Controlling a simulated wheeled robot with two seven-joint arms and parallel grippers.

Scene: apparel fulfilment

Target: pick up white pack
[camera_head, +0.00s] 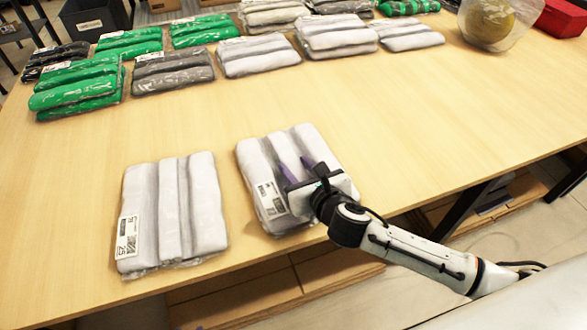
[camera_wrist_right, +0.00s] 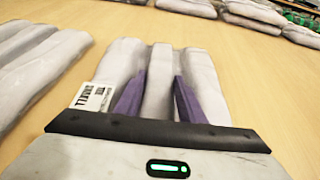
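Two white packs lie near the front edge of the table. The left white pack (camera_head: 172,210) has a label at its lower left and lies apart from the grippers. My right gripper (camera_head: 296,172) is over the other white pack (camera_head: 262,160), its purple fingers spread apart. In the right wrist view the open right gripper (camera_wrist_right: 160,95) has its fingers on both sides of the middle fold of this white pack (camera_wrist_right: 203,75). Whether the fingertips touch the pack is hard to tell. My left gripper is not in view.
Behind on the table (camera_head: 400,110) lie green packs (camera_head: 75,88), dark grey packs (camera_head: 172,72) and more white packs (camera_head: 258,55). A clear bag with a yellow round thing (camera_head: 488,22) and a red box (camera_head: 562,17) stand at the back right. The middle of the table is clear.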

